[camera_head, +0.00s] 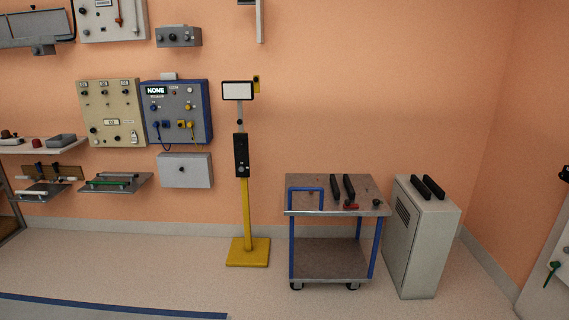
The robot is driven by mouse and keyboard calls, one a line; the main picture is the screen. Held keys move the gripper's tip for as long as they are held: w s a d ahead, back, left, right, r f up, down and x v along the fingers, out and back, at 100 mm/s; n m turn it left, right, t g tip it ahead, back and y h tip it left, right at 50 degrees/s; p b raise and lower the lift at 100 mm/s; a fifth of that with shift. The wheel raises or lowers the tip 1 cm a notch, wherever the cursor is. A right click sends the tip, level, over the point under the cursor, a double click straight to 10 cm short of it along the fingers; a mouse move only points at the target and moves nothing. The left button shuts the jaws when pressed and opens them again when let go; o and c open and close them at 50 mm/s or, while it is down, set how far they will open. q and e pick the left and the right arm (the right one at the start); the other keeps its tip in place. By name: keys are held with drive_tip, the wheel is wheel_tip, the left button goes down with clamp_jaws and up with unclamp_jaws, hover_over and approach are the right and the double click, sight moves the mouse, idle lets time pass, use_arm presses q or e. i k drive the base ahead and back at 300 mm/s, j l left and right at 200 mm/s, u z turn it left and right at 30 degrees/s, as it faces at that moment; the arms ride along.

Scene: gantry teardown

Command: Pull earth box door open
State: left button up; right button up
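No label that reads as earth box can be made out. A plain light grey box (185,170) with a flat closed front hangs on the wall below the blue-edged panel. At the right edge, a pale cabinet (548,262), cut off by the frame, carries a green handle-like part (552,272). I cannot tell which of these is the earth box. Neither of my grippers is in view.
A yellow-based stand (248,252), a blue-framed cart (330,262) and a grey vented cabinet (425,245) stand along the wall. A beige control panel (112,112) and blue-edged panel (178,112) hang left. Shelves (115,182) jut out. The front floor is clear.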

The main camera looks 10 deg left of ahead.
sight(173, 172)
drive_tip(key=i+j+u, duration=0.1)
drive_tip(key=i+u, duration=0.25)
drive_tip(key=i, duration=0.3)
drive_tip(key=i+l+u, duration=0.1)
drive_tip(key=i+u, duration=0.25)
drive_tip(key=i, duration=0.3)
drive_tip(key=i+l+u, duration=0.25)
drive_tip(key=i+u, duration=0.15)
drive_tip(key=i, duration=0.25)
drive_tip(key=i+j+z, duration=0.1)
drive_tip(key=i, duration=0.65)
drive_tip(key=i+j+z, duration=0.1)
drive_tip(key=i, duration=0.6)
